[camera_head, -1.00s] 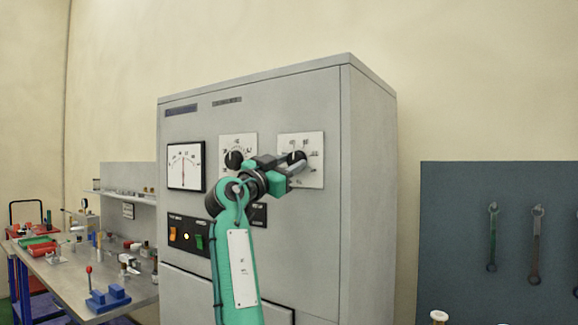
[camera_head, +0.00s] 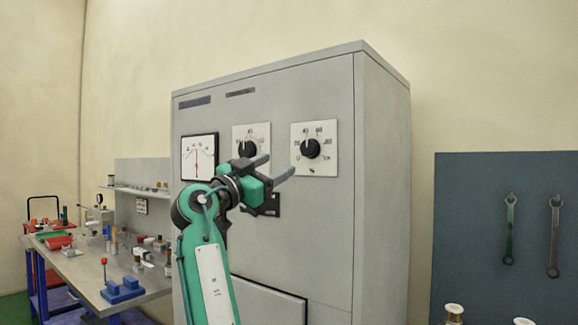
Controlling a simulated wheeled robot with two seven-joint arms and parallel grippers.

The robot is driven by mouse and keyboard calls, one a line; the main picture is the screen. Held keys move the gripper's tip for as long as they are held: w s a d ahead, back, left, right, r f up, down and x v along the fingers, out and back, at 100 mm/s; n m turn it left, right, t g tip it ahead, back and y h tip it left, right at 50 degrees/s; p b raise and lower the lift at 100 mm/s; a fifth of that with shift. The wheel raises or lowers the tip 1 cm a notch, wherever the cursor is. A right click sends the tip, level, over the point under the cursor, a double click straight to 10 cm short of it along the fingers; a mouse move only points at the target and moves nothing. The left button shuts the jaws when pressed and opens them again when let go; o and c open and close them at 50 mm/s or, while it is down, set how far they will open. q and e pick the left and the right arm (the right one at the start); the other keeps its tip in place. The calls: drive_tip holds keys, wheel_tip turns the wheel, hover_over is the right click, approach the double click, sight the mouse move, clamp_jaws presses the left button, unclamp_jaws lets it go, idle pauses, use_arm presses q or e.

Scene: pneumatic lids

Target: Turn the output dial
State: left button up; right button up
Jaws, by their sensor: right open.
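Two black dials on white scale plates sit on the front of a grey cabinet (camera_head: 320,235). The right dial (camera_head: 310,148) is fully in view, its white mark pointing up. The left dial (camera_head: 248,149) is partly covered at its lower edge by my right gripper. I cannot read which dial is labelled output. My right gripper (camera_head: 277,167) is open and empty, its fingertips pointing right, below and left of the right dial and apart from it. My left gripper is not in view.
A meter with a red needle (camera_head: 199,157) is left of the dials. A workbench (camera_head: 85,270) with several small parts stands at the left. A dark panel with hanging wrenches (camera_head: 509,228) is at the right. Space before the cabinet's right side is clear.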

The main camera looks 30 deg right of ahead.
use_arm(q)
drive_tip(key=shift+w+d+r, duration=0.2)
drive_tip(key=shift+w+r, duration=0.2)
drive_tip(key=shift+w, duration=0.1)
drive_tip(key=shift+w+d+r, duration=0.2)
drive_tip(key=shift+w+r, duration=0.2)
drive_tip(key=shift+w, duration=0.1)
use_arm(e)
drive_tip(key=v, duration=0.3)
drive_tip(key=shift+a+f, duration=0.1)
drive_tip(key=shift+a, duration=0.1)
